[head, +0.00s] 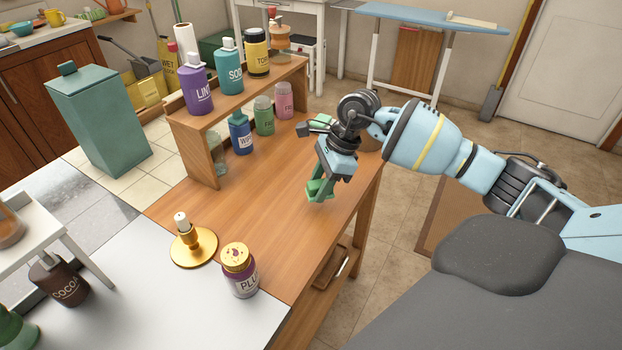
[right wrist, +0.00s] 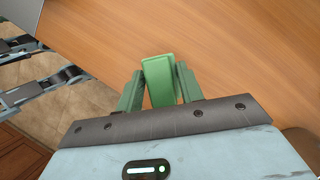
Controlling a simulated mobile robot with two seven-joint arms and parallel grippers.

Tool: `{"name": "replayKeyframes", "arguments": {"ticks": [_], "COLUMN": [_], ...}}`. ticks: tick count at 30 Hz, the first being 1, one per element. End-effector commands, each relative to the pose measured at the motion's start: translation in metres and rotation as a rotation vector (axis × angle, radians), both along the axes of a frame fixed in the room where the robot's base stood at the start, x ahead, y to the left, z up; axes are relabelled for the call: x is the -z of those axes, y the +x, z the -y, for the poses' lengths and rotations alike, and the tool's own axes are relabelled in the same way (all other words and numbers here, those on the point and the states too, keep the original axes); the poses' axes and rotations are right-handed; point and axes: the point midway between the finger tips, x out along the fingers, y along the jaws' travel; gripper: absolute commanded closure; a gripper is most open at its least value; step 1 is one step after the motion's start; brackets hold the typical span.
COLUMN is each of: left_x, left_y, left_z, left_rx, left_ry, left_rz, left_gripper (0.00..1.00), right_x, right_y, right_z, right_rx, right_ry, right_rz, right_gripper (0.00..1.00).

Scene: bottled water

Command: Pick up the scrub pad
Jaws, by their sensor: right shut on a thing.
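The scrub pad is a small green block (right wrist: 159,80) held between the fingers of my right gripper (right wrist: 157,88) in the right wrist view. In the head view, the right gripper (head: 318,192) is over the right part of the wooden table (head: 265,200), with the green pad (head: 320,187) between its green fingertips. The gripper is shut on the pad. I cannot tell for sure whether the pad still touches the table top. My left gripper is not in view.
A wooden riser (head: 196,155) with several bottles stands at the back of the table. A blue bottle (head: 240,133), a green one (head: 263,115) and a pink one (head: 284,100) are near it. A gold candle holder (head: 194,247) and a purple jar (head: 239,272) stand in front. The table's middle is clear.

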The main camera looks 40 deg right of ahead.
Motion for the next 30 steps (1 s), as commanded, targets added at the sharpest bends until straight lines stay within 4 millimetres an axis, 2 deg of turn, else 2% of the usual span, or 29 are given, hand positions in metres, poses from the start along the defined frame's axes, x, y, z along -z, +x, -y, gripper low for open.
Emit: {"name": "replayKeyframes", "arguments": {"ticks": [1,9,15,21,30], "left_x": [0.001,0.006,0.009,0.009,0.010], "left_y": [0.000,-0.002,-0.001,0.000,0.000], "left_z": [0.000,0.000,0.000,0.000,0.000], "left_rx": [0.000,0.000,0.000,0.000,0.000], "left_ry": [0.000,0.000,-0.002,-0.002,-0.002], "left_rz": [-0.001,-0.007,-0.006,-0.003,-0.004], "left_gripper": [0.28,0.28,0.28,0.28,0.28], "right_x": [0.001,-0.004,-0.007,-0.010,-0.011], "right_y": [-0.012,-0.069,-0.101,-0.117,-0.121], "right_z": [0.001,-0.002,-0.003,-0.004,-0.005], "right_rx": [-0.001,-0.002,0.000,0.001,0.000], "right_ry": [-0.005,-0.005,-0.003,-0.001,0.000], "right_rz": [-0.002,-0.004,-0.005,-0.002,0.000], "right_gripper": [0.84,0.84,0.84,0.84,0.84]}}
